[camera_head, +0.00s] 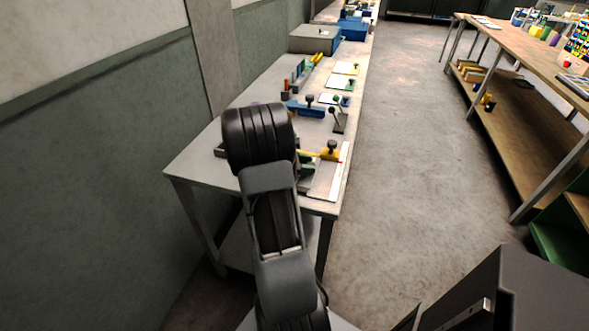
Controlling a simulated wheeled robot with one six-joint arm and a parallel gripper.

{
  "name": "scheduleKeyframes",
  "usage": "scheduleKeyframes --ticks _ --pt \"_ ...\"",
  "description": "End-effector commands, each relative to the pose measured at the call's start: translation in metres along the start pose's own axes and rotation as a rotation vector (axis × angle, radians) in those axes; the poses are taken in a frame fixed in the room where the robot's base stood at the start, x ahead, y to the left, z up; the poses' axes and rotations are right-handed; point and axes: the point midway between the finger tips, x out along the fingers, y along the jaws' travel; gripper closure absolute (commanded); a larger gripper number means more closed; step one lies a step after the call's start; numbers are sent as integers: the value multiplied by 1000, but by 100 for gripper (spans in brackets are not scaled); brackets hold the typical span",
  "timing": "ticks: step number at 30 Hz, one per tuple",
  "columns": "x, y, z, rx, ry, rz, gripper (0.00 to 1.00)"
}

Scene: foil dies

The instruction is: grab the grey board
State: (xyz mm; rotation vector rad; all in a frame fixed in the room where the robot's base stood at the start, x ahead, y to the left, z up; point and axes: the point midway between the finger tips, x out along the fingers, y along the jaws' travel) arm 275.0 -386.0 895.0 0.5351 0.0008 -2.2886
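My arm reaches up from the bottom over the near end of a long grey workbench (205,170). My gripper is not visible, apparently hidden behind the arm's dark rounded joint. A pale, flat board (329,180) lies along the bench's near right edge, partly covered by a yellow part with a black knob (331,150). I cannot tell for sure whether this is the grey board. A small dark grey piece (340,122) stands farther back near the right edge. My arm hides part of the bench's near end.
Farther along the bench are a blue part (303,108), pale sheets (338,84) with small tools, a grey box (314,39) and a blue bin (353,29). A wall runs along the left. A wooden bench (515,50) stands right, with clear floor (410,150) between.

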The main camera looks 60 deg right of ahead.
Motion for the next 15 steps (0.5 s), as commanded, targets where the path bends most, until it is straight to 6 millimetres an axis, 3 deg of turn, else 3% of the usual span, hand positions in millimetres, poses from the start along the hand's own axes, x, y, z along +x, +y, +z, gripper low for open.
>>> scheduleKeyframes --ticks 10,15 --pt "0 0 0 0 0 0 99" --pt "0 0 0 1 0 0 100"
